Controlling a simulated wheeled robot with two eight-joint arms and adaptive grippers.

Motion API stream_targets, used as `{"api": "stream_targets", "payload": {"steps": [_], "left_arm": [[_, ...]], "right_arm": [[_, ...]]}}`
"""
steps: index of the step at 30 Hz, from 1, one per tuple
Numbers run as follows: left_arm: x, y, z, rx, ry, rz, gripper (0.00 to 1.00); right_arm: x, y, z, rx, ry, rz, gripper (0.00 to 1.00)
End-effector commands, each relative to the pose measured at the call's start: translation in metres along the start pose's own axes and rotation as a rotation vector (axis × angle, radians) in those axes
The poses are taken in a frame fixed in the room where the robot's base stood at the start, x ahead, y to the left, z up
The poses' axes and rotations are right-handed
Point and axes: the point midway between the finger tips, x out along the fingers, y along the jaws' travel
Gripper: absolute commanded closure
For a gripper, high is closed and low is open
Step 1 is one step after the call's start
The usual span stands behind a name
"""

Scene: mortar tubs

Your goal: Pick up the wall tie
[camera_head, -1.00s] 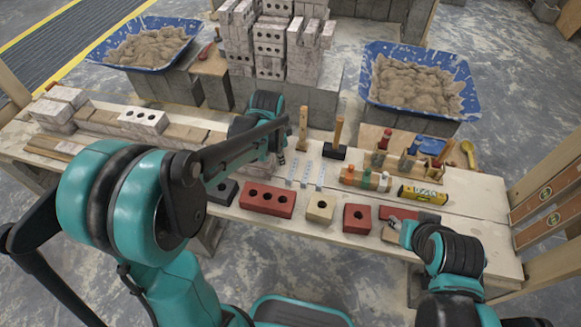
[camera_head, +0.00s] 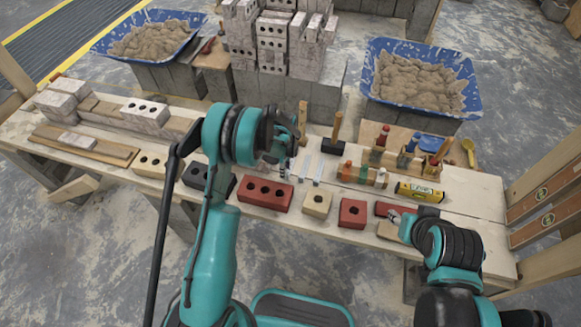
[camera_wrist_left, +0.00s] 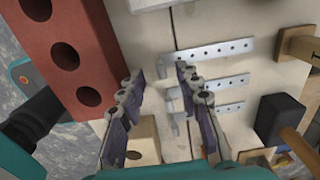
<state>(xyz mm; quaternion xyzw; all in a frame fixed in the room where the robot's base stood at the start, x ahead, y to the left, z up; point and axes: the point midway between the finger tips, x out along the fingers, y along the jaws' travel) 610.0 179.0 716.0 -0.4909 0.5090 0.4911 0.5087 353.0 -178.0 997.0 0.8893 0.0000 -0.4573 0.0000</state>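Several wall ties, grey perforated metal strips with bent ends, lie side by side on the bench. In the left wrist view one wall tie (camera_wrist_left: 222,48) lies furthest up, a second (camera_wrist_left: 222,82) in the middle and a third (camera_wrist_left: 222,108) lower. In the head view they show as thin strips (camera_head: 319,172) between the red brick and the mallets. My left gripper (camera_wrist_left: 158,82) is open and empty above the bench, its fingers pointing towards the bent ends of the ties. My right gripper (camera_head: 398,219) is at the front right of the bench; its fingers are too small to judge.
A red three-hole brick (camera_head: 265,193) is left of the ties; a tan block (camera_head: 317,203) is in front. A black-headed mallet (camera_head: 334,145) stands behind. A yellow level (camera_head: 419,192) lies to the right. Blue mortar tubs (camera_head: 472,84) stand behind the bench.

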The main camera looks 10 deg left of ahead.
Motion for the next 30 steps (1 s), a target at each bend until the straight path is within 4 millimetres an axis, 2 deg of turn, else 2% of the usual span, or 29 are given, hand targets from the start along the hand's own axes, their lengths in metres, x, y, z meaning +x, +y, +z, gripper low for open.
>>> {"api": "stream_targets", "payload": {"steps": [1,3,6,13,14,17,18,30], "left_arm": [[0.012,-0.001,-0.002,0.001,0.000,0.000,0.66],[0.024,-0.002,-0.003,0.000,0.000,0.000,0.66],[0.035,-0.001,-0.002,-0.001,0.002,0.000,0.66],[0.036,-0.001,-0.002,-0.002,0.002,0.001,0.66],[0.036,-0.001,-0.002,-0.002,0.002,0.001,0.72],[0.035,-0.001,-0.002,-0.002,0.002,0.001,0.98],[0.035,-0.001,-0.002,-0.002,0.002,0.001,1.00],[0.034,-0.001,-0.002,-0.002,0.002,0.000,1.00]], "right_arm": [[0.007,0.000,0.005,0.000,0.000,0.000,0.60],[0.011,0.000,0.008,0.000,0.000,0.000,0.60],[0.014,0.000,0.010,0.000,0.000,0.000,0.60],[0.013,0.000,0.009,0.000,0.000,0.000,0.60],[0.013,0.000,0.009,0.000,0.000,0.000,0.60],[0.013,0.000,0.009,0.000,0.000,0.000,0.60],[0.013,0.000,0.009,0.000,0.000,0.000,0.60],[0.013,0.000,0.009,0.000,0.000,0.000,0.60]]}}
